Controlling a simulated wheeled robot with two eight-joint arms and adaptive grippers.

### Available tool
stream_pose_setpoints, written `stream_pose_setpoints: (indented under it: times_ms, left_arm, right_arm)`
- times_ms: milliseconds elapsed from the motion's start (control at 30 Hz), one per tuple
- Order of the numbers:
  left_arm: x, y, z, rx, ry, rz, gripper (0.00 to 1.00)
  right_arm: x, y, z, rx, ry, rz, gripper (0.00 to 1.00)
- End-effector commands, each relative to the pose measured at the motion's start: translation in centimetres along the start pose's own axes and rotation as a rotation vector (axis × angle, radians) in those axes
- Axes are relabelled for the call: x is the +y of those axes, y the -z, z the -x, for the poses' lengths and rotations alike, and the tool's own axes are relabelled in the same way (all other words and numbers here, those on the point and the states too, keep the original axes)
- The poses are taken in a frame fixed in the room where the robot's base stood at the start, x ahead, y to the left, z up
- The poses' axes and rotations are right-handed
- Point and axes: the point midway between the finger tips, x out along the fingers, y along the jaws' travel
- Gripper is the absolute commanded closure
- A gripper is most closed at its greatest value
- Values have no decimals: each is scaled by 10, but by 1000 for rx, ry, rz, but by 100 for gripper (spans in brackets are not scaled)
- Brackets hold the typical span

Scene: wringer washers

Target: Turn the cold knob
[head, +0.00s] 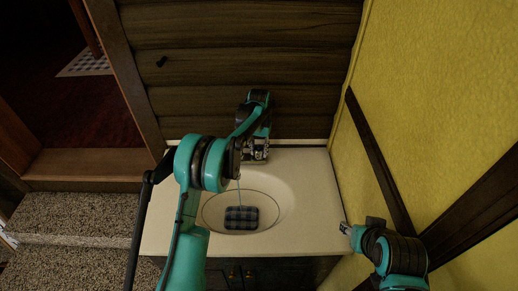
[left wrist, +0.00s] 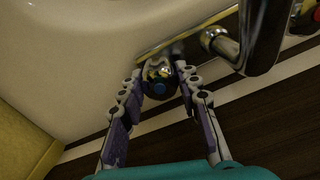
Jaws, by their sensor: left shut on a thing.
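The cold knob (left wrist: 160,74), metal with a blue mark, sits on the faucet's base plate in the left wrist view. My left gripper (left wrist: 160,92) has its two fingers on either side of the knob and is shut on it. In the head view my left gripper (head: 258,152) is at the faucet behind the basin, and my own arm hides much of the faucet. My right gripper (head: 346,229) is at the right front of the counter, away from the faucet; its jaw state is unclear.
The faucet spout (left wrist: 262,40) and a red-marked knob (left wrist: 305,18) lie to the right of the cold knob. A dark checked pad (head: 241,218) lies in the basin (head: 277,212), with a thin blue line above it. A yellow wall (head: 430,90) closes the right side.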

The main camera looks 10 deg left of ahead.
Motion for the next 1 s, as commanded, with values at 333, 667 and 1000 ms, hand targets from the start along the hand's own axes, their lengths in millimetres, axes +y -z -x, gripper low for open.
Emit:
stream_pose_setpoints:
  times_ms: [333,667,1000]
  left_arm:
    - [0,0,0,0,0,-253,96]
    - [0,0,0,0,0,-370,94]
    - [0,0,0,0,0,-381,94]
  right_arm:
    - [0,4,6,0,0,0,60]
    - [0,5,8,0,0,0,60]
    - [0,5,8,0,0,0,60]
